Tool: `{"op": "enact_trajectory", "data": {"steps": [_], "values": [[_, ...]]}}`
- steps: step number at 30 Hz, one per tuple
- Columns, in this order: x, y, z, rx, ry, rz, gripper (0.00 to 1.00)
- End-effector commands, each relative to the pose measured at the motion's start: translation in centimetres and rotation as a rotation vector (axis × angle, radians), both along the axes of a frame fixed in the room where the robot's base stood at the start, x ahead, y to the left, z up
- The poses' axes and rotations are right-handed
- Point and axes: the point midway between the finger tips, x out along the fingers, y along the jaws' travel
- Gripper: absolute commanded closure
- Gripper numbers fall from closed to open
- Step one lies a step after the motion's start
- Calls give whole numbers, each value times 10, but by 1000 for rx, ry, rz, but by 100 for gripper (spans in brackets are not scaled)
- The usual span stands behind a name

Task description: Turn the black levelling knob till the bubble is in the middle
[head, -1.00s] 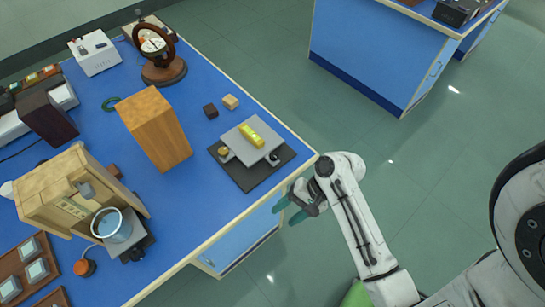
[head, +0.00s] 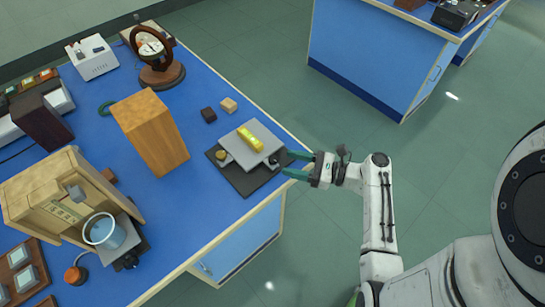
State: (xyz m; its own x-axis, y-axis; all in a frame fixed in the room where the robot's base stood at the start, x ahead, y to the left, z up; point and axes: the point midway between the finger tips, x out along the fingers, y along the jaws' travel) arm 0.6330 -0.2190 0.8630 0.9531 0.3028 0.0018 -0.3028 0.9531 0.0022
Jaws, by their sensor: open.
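A grey levelling plate (head: 237,150) stands on a black base (head: 246,184) near the right edge of the blue bench. A yellow spirit level (head: 250,138) lies on the plate; its bubble is too small to make out. A brass-coloured knob (head: 222,155) shows at the plate's left front corner. The black knob (head: 274,161) is at the plate's right corner, small and dark. My gripper (head: 289,164) is open, with its green fingers pointing left at the black knob, one on the far side and one on the near side. I cannot tell whether they touch it.
A tall wooden block (head: 152,132) stands left of the plate. Two small blocks, one dark (head: 208,114) and one light (head: 229,104), lie behind it. Open floor lies right of the bench.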

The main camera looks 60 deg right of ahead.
Motion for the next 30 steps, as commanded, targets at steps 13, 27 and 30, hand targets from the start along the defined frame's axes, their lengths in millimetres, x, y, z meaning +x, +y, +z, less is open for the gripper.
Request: {"op": "enact_trajectory", "data": {"steps": [13, 27, 30], "values": [[58, 19, 0, -2, 0, 1, 46], [61, 20, 0, -3, 1, 0, 58], [61, 20, 0, -3, 1, 0, 68]]}}
